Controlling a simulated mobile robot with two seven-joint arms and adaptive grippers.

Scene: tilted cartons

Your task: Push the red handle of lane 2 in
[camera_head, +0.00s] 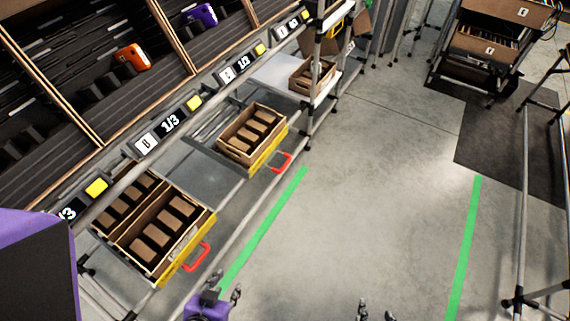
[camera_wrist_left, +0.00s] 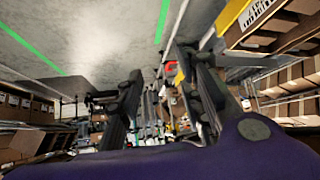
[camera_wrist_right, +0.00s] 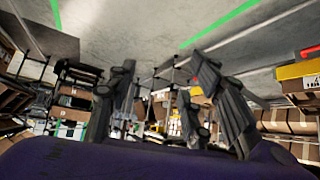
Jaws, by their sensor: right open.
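Two red handles stick out from yellow-fronted cartons of brown blocks: a near handle (camera_head: 198,257) on the near carton (camera_head: 152,283) and a far handle (camera_head: 281,163) on the farther carton (camera_head: 266,158). I cannot read which one is lane 2. My left gripper (camera_head: 227,285) is open and empty, just right of and below the near handle, apart from it. My right gripper (camera_head: 376,313) is open and empty over the floor at the bottom edge, well right of both handles. A red handle also shows at the right edge of the right wrist view (camera_wrist_right: 311,51).
A rail with lane displays (camera_head: 170,122) and yellow buttons runs above the cartons. Sloped dark shelves hold an orange tool (camera_head: 132,57) and a purple tool (camera_head: 202,15). Green floor lines (camera_head: 264,228) border clear floor. A rack frame (camera_head: 527,200) stands at the right.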

